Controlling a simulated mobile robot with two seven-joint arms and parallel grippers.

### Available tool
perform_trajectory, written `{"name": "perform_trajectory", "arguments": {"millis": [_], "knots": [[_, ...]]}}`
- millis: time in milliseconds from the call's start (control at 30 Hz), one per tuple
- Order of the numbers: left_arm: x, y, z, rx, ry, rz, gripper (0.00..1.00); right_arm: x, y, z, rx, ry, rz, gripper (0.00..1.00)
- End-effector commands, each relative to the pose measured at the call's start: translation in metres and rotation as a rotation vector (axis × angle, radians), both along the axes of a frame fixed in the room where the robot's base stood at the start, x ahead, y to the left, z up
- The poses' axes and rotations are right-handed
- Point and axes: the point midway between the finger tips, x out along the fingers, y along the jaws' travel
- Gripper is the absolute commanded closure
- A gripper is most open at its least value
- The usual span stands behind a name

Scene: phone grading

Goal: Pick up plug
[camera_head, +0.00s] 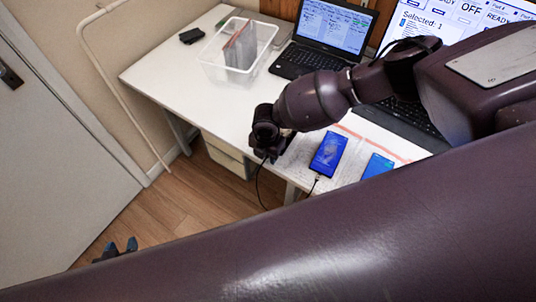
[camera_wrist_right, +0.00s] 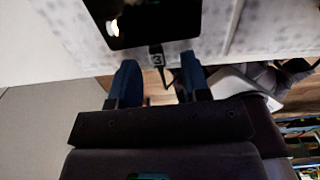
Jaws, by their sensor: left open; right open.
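The plug (camera_wrist_right: 157,53) is a small black connector at the edge of a dark-screened phone (camera_wrist_right: 150,20), with a thin cable trailing from it. In the right wrist view it lies just beyond and between the blue fingertips of my right gripper (camera_wrist_right: 160,80), which is open with nothing between its fingers. In the head view my right gripper (camera_head: 271,145) is over the table's front edge, and its wrist hides the plug and phone there. My left gripper (camera_head: 122,247) is open and empty, low over the floor at the lower left.
Two lit blue phones (camera_head: 328,154) (camera_head: 377,166) lie to the right on the white table (camera_head: 190,85); a cable (camera_head: 313,187) leaves the nearer one. A clear bin (camera_head: 213,66) and two laptops (camera_head: 300,60) (camera_head: 405,113) stand behind. A drawer unit (camera_head: 229,155) is below.

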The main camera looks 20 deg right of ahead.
Motion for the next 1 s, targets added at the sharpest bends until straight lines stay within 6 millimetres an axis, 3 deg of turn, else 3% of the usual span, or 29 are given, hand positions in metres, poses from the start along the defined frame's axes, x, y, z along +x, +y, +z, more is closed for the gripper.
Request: {"name": "perform_trajectory", "arguments": {"millis": [833,867,1000], "knots": [[-0.0016,0.0007,-0.0056,0.001,0.005,0.0,0.57,0.0002,-0.0001,-0.0046,-0.001,-0.001,0.0,0.57],[-0.0018,0.0008,-0.0057,0.001,0.006,0.0,0.57,0.0002,-0.0001,-0.0046,0.0,0.0,0.0,0.59],[-0.0028,0.0009,-0.0063,0.002,0.008,0.001,0.57,0.0001,0.0,-0.0046,0.0,0.0,0.0,0.8]]}}
